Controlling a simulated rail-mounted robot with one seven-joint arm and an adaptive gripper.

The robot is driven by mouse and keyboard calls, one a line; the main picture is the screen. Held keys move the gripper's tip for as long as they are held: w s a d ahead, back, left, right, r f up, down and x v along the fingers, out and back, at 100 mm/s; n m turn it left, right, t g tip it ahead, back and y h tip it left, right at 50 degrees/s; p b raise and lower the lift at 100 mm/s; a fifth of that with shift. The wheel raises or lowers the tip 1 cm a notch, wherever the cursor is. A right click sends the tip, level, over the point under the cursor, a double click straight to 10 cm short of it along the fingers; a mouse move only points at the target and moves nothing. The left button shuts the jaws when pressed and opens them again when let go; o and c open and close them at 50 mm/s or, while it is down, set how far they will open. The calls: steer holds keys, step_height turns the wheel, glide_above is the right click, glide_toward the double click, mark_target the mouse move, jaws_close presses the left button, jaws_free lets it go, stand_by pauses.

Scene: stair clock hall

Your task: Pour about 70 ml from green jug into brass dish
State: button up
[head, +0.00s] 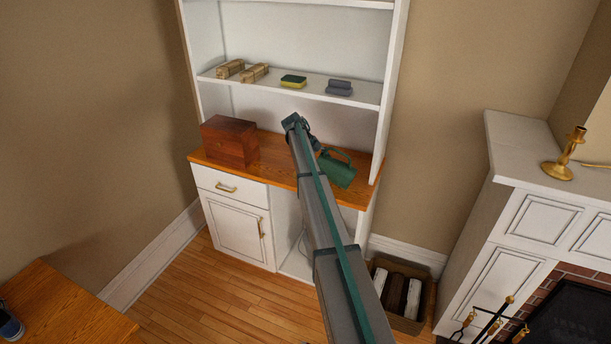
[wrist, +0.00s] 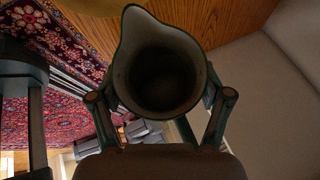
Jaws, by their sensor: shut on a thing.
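The green jug (wrist: 136,48) is between the two fingers of my gripper (wrist: 163,95) in the wrist view. Its pale mouth faces the camera and its spout points to the top of the picture. The inside is dark, so I cannot tell the liquid level. My gripper is shut on the jug. A brassy yellow curved edge (wrist: 88,6) shows at the top of the wrist view, beyond the spout; it may be the brass dish, mostly out of frame. In the head view my arm reaches over the cabinet counter and hides the jug and any dish.
On the wooden counter (head: 275,172) stand a reddish-brown box (head: 229,140) at left and a green, handled thing (head: 337,170) right of my arm. A shelf (head: 300,89) above holds small bundles and a sponge. A brass candlestick (head: 567,155) stands on the mantel.

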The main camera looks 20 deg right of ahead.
steer(key=shift+w+a, duration=0.1)
steer(key=shift+w, duration=0.05)
steer(key=shift+w+a+g+h+b, duration=0.5)
steer(key=shift+w+a+g, duration=0.1)
steer(key=shift+w+a, duration=0.1)
steer(key=shift+w+g+h+b, duration=0.1)
steer(key=shift+g+h+b, duration=0.2)
steer(key=shift+g+h, duration=0.1)
stand_by(2.5)
